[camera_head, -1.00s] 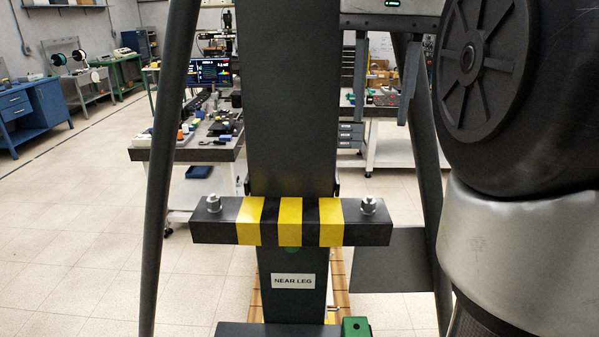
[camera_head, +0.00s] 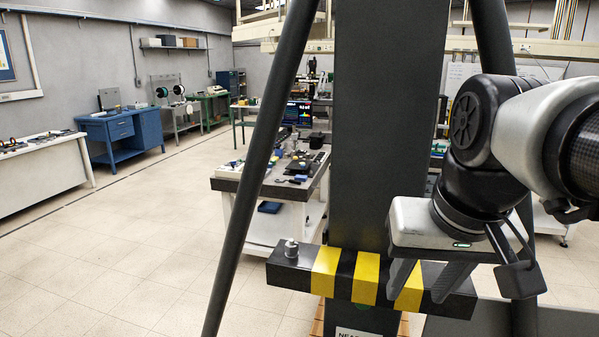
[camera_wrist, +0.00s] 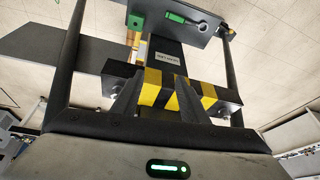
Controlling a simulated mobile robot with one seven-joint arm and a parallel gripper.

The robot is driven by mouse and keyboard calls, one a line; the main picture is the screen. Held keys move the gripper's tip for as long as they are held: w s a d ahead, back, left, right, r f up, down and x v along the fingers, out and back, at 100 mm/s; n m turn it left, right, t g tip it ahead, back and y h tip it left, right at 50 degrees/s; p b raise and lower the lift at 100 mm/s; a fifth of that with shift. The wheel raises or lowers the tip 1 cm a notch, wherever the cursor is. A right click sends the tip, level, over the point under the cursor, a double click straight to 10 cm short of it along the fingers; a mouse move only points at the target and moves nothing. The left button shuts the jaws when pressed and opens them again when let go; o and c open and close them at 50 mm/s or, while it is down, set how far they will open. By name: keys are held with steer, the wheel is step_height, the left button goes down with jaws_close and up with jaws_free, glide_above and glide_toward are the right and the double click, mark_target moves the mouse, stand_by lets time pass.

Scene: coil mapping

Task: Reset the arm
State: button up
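My arm enters from the right in the head view. My gripper (camera_head: 418,292) hangs with its two dark fingers apart, in front of the right part of a black-and-yellow striped bar (camera_head: 365,277). In the wrist view my gripper (camera_wrist: 158,88) shows both fingers spread, with the striped bar (camera_wrist: 158,80) seen through the gap and nothing between them. I cannot tell whether the fingers touch the bar.
A dark upright column (camera_head: 388,120) carries the bar, with a slanted leg (camera_head: 262,160) on its left. A workbench (camera_head: 228,184) with small items stands behind. A blue desk (camera_head: 124,135) is by the left wall. Floor at left is clear.

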steer(key=s+a+f+n+t, duration=0.1)
steer(key=s+a+f, duration=0.1)
steer(key=f, duration=0.5)
steer(key=shift+s, duration=0.55)
steer(key=shift+d, duration=0.15)
